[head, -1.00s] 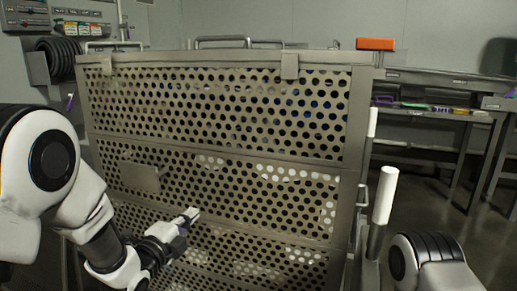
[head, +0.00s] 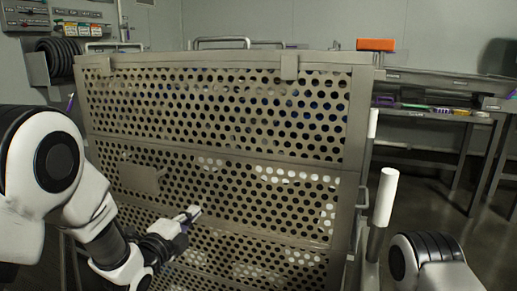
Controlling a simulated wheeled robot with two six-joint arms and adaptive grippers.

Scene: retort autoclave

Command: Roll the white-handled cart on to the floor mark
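The cart carries a tall perforated metal crate (head: 215,160) that fills the middle of the head view. Its white handle (head: 386,197) stands upright on a metal post to the right of the crate, and a second white grip (head: 373,123) shows behind it. My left gripper (head: 192,214) is in front of the crate's perforated face at lower left; whether its fingers are open or shut is too small to tell. My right arm (head: 430,262) comes in at lower right, and its gripper is out of view. The floor mark is not visible.
An orange block (head: 375,44) shows above the crate's right top corner. Grey benches (head: 440,113) with small coloured items stand along the right wall. Dark open floor (head: 430,195) lies right of the cart. Black coiled hose (head: 60,60) and a control panel are at upper left.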

